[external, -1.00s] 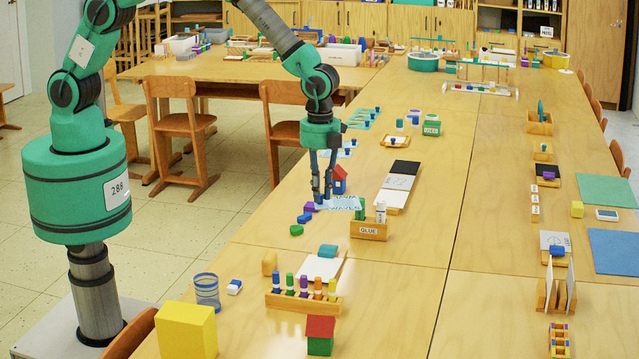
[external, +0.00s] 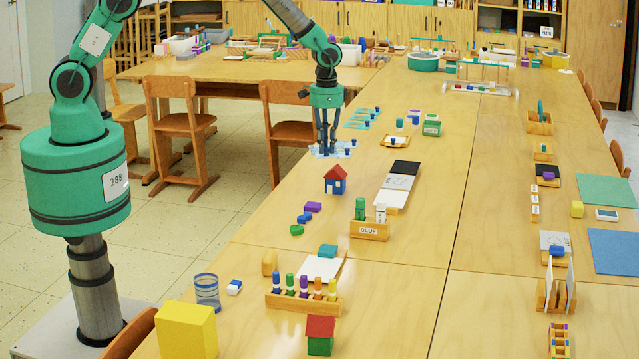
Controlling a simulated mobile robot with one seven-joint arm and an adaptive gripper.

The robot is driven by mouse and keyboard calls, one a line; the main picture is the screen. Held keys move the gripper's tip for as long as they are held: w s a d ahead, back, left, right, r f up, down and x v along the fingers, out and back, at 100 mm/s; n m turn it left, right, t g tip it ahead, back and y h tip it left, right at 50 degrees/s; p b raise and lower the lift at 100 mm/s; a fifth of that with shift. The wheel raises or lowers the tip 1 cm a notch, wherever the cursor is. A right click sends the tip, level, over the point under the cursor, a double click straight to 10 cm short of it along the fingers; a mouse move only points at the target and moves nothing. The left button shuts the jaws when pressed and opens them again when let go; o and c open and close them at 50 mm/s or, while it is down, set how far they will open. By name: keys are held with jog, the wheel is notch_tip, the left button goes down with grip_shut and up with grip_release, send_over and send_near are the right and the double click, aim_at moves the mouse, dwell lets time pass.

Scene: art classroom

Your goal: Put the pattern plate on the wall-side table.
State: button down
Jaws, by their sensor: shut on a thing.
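A light blue pattern plate (external: 318,153) is at the tips of my gripper (external: 326,146), near the left edge of the long table (external: 300,215). My gripper points down and is shut on the plate. Another light blue plate with a dark blue knob is close beside it, and the two overlap in the picture. I cannot tell whether the held plate touches the table or another plate. Which table is the wall-side one is not marked; a second wooden table (external: 215,69) stands at the back left, nearer the cabinets.
Wooden chairs (external: 282,120) stand left of the long table.

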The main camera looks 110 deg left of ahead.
jog(key=s+a+n+p, duration=0.1)
jog(key=s+a+n, duration=0.55)
jog(key=a, duration=0.35)
jog(key=s+a+n+p, duration=0.1)
jog(key=s+a+n, duration=0.6)
jog(key=a, duration=0.4)
jog(key=f, duration=0.3)
jog(key=s+f, duration=0.1)
jog(key=f, duration=0.7)
jog(key=shift+s, duration=0.4)
jog(key=w+a, duration=0.3)
jog(key=w+a+f, duration=0.1)
jog(key=w+a, duration=0.6)
jog(key=a, duration=0.1)
jog(key=shift+w+f+b, duration=0.25)
jog(key=shift+w+b, duration=0.05)
jog(key=shift+w, duration=0.1)
jog(key=shift+w+a, duration=0.1)
jog(key=shift+w, duration=0.05)
jog(key=shift+f, duration=1.8)
